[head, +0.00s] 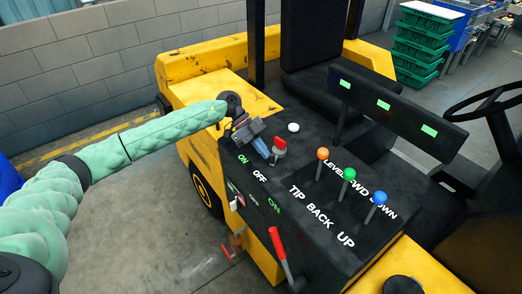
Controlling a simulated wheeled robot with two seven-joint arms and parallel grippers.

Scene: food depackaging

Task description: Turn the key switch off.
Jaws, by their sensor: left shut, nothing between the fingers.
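The key switch (279,148), with a red top and a grey base, stands on the black console (312,228) near its left edge. White and green ON, OFF, ON labels lie in front of it. My left gripper (266,154) reaches in from the left, shut and empty. Its fingertips are just left of the switch, very close to it. I cannot tell whether they touch. The exact turn of the key is too small to read. My right gripper is not in view.
A white round button (293,127) sits behind the switch. Levers with orange (322,153), green (349,174) and blue (379,198) knobs stand to the right. A red-handled lever (278,246) rises in front. The black seat (312,35) and steering wheel (482,92) are farther back.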

